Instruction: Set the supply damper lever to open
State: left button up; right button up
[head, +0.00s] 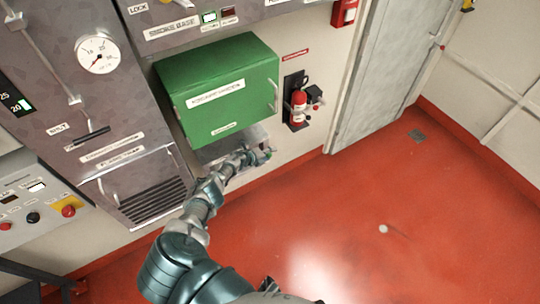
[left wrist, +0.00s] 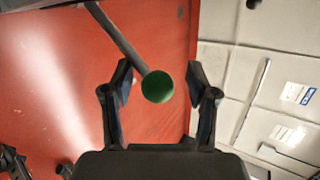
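In the left wrist view, a round green knob (left wrist: 157,87) sits on the end of a grey lever rod (left wrist: 118,36) that comes in from the top. My left gripper (left wrist: 160,76) is open, with one finger on each side of the knob in that view and a gap at both sides. I cannot tell how deep the knob lies between the fingers. In the head view my left gripper (head: 258,156) is just below the green box (head: 218,88), near the wall. The lever is not clearly visible there, and its label cannot be read. My right gripper is not in view.
A red fire extinguisher (head: 299,105) hangs on the wall right of the green box. Grey panels with a gauge (head: 98,54) and a vent grille (head: 152,201) stand on the left. A grey door (head: 385,70) is at the right. The red floor (head: 400,190) is largely clear.

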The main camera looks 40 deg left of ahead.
pick_arm(q)
jog(key=shift+s+a+f, duration=0.1)
jog(key=shift+s, duration=0.1)
jog(key=shift+s+a+r, duration=0.15)
jog(key=shift+s+r, duration=0.05)
jog(key=shift+s, duration=0.05)
jog(key=v, duration=1.1)
dwell(0.4)
